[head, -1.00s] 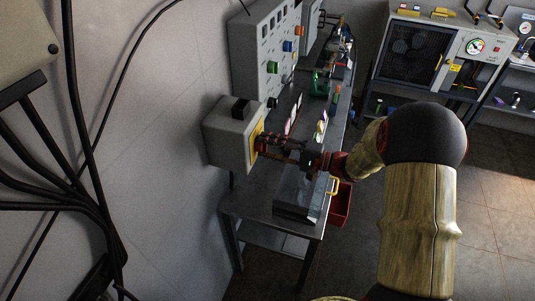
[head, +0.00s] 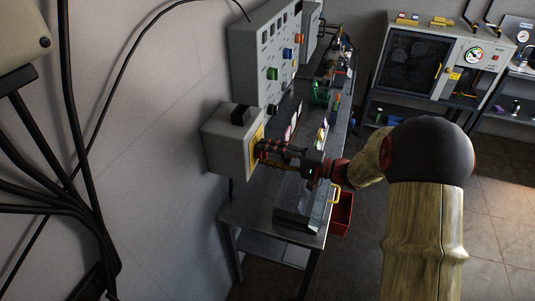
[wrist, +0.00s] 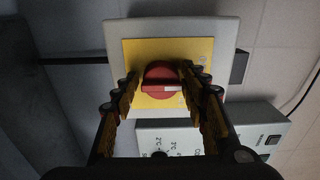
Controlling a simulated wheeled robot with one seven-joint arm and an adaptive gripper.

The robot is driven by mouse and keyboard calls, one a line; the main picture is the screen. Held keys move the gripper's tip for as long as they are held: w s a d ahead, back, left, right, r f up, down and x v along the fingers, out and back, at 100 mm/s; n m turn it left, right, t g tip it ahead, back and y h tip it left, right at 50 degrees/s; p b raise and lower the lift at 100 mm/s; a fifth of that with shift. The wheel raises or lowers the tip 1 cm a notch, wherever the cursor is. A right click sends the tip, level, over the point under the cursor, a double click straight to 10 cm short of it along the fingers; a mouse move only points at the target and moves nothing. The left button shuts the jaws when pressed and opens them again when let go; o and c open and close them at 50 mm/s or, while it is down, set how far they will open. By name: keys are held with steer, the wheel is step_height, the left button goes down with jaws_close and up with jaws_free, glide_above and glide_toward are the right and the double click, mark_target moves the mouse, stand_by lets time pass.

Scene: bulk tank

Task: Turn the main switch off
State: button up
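The main switch is a round red knob (wrist: 162,84) on a yellow plate (wrist: 196,50). The knob has a raised bar with a white mark at its right end; in the wrist view the bar lies level. The plate is on a light grey box (head: 225,143) on the wall, left of centre in the head view. My gripper (wrist: 159,82) is open around the knob, one finger at its left and one at its right. I cannot tell whether the fingers touch it. In the head view my gripper (head: 262,150) hides the knob.
A grey control panel (head: 255,55) with coloured buttons is on the wall beyond the box. A metal bench (head: 232,212) with several items runs along the wall below. A red bin (head: 342,215) hangs at the bench's side. Black cables (head: 75,150) run at the left.

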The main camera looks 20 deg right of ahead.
steer(key=shift+o, duration=1.2)
steer(key=shift+d, duration=0.15)
steer(key=v, duration=1.1)
steer(key=shift+s+d, duration=0.25)
steer(key=shift+d, duration=0.05)
